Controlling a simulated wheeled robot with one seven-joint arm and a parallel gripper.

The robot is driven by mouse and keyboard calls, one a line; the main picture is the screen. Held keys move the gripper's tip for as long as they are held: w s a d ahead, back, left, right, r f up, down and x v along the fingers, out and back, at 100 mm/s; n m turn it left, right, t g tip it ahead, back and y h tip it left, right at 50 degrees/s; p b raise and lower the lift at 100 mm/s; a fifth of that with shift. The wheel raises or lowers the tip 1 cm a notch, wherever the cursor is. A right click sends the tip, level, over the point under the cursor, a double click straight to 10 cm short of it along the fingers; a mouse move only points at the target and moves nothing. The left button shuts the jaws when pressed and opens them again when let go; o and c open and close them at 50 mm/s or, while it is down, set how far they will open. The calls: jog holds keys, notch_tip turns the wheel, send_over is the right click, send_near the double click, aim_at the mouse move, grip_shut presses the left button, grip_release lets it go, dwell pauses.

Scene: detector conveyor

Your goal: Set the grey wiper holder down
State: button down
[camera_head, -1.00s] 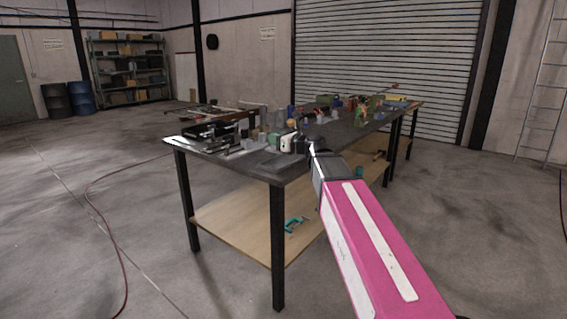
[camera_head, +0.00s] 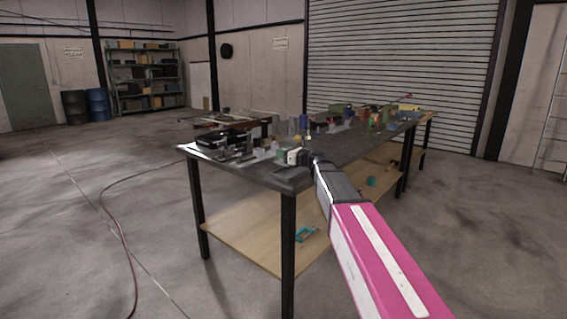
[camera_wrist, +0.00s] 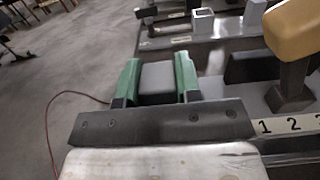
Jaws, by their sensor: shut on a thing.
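The grey wiper holder (camera_wrist: 157,79) is a plain grey block between the green fingers of my gripper (camera_wrist: 156,80) in the wrist view. The fingers are shut on its two sides. Its underside is hidden, so I cannot tell whether it touches anything below. In the head view my gripper (camera_head: 290,157) is over the near end of the dark workbench (camera_head: 268,176). The holder is too small to make out there.
In the wrist view a yellow-topped dark piece (camera_wrist: 293,55) and a strip numbered 1, 2, 3 (camera_wrist: 292,124) lie close to the right. A pale square tube (camera_wrist: 203,22) stands beyond. Clutter covers the bench's far part; bare floor (camera_wrist: 70,70) shows left.

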aim_at(283, 164)
jog(key=shift+f, duration=1.95)
jog(key=shift+f, duration=0.65)
jog(key=c, duration=0.8)
grip_release()
jog(key=shift+s+f, duration=0.1)
jog(key=shift+s+d+r, duration=0.1)
jog(key=shift+r, duration=0.45)
jog(key=v, duration=1.1)
jog(key=shift+s+d+r, duration=0.15)
jog(key=shift+d, duration=0.15)
